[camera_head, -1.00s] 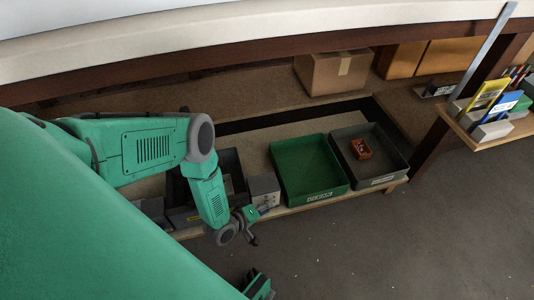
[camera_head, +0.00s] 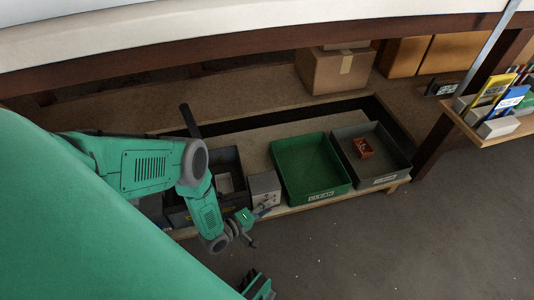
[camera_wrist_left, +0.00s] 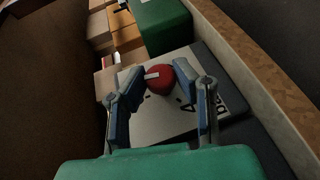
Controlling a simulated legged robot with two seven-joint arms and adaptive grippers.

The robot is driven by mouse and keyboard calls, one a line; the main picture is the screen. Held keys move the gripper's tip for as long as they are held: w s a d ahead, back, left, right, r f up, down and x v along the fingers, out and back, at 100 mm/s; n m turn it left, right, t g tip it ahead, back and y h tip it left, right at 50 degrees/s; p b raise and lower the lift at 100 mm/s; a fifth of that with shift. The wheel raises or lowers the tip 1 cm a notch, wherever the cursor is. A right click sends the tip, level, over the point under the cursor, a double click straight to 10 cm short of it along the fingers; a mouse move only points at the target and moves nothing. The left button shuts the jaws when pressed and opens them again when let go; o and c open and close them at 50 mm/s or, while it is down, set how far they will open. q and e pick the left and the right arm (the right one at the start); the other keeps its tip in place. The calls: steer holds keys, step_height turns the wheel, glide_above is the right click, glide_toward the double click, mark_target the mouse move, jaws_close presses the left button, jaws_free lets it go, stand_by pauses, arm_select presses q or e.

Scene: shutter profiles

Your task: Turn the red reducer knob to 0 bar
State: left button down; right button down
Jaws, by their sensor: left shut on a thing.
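The red reducer knob (camera_wrist_left: 160,79) shows in the left wrist view, round, with a white pointer bar on its face. It sits on a light grey panel (camera_wrist_left: 150,118) with dark markings, of which "4" and "bar" are partly readable. My left gripper (camera_wrist_left: 158,82) is shut on the knob, one finger on each side. In the head view my left gripper (camera_head: 262,212) is at the front of the small grey box (camera_head: 264,187), and the knob is hidden there. The pointer's exact reading cannot be told. Part of my other gripper (camera_head: 258,287) shows at the bottom edge; its jaws are unclear.
A green tray (camera_head: 310,196) labelled CLEAN and a grey tray (camera_head: 392,180) holding a red-brown block (camera_head: 362,148) stand right of the box. A dark bin (camera_head: 237,204) stands left. Cardboard boxes (camera_head: 325,75) sit behind. The floor in front is clear.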

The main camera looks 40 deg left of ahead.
arm_select(q)
steer(key=shift+s+a+f+t, duration=0.25)
steer(key=shift+a+f+t, duration=0.05)
steer(key=shift+t, duration=0.1)
stand_by(1.9)
steer(key=c, duration=1.3)
jaws_free()
steer(key=shift+w+r, duration=0.1)
steer(key=shift+d, duration=0.1)
steer(key=v, duration=1.2)
